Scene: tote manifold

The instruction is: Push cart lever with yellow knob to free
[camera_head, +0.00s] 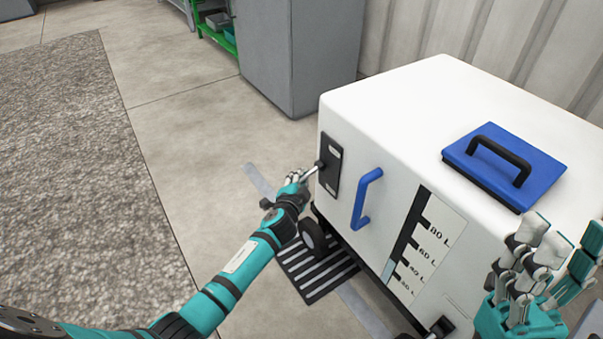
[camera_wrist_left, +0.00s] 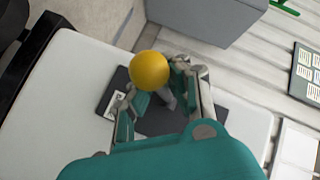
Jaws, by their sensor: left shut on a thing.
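The white cart (camera_head: 385,110) stands at the right in the head view. A black lever plate (camera_head: 330,165) is on its near left face, with a short lever (camera_head: 311,172) sticking out. In the left wrist view the yellow knob (camera_wrist_left: 149,70) shows between the fingers of my left gripper (camera_wrist_left: 157,92), in front of the dark plate (camera_wrist_left: 210,114). My left gripper (camera_head: 296,178) is shut on the lever; its fingers hide the knob in the head view. My right gripper (camera_head: 548,262) is open and empty by the cart's right side.
The cart has a blue side handle (camera_head: 366,198), a level scale (camera_head: 425,245) and a blue lid (camera_head: 530,165) with a black handle. A black wheel (camera_head: 312,236) stands by a striped floor grate (camera_head: 315,272). A grey cabinet (camera_head: 300,50) is behind.

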